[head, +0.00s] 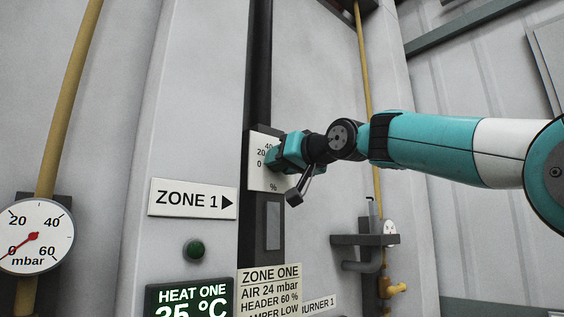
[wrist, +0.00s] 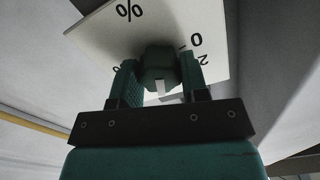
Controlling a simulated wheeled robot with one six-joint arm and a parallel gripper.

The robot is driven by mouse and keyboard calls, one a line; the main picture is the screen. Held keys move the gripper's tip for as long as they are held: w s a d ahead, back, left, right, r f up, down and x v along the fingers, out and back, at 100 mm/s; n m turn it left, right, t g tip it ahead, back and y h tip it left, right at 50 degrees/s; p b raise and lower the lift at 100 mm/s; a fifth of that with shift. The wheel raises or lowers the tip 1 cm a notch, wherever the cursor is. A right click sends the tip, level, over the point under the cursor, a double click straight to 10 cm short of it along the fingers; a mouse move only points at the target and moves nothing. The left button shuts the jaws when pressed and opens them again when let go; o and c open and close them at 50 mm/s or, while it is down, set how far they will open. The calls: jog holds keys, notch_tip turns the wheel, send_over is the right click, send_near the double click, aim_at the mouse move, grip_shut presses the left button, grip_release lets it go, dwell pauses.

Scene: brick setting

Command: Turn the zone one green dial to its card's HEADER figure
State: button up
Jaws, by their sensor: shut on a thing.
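The green dial (wrist: 158,62) sits on a white scale plate (head: 257,178) at the centre of the head view. My gripper (head: 276,157) is shut on the dial, one finger on each side of it in the wrist view (wrist: 161,82). The dial's white mark (wrist: 160,88) points down in the wrist view, away from the % sign. The figure it points at is hidden.
A ZONE 1 sign (head: 192,198) points right towards the plate. Below it are a green button (head: 194,249) and a HEAT ONE display (head: 188,298). A mbar gauge (head: 35,236) is at left. Pipe fittings (head: 372,240) stick out below my arm.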

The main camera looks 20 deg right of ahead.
jog(key=o, duration=0.9)
jog(key=shift+o, duration=0.2)
jog(key=shift+s, duration=0.1)
jog(key=b+v, duration=0.5)
jog(key=v, duration=1.2)
jog(key=shift+s+d, duration=0.1)
jog(key=shift+d, duration=0.05)
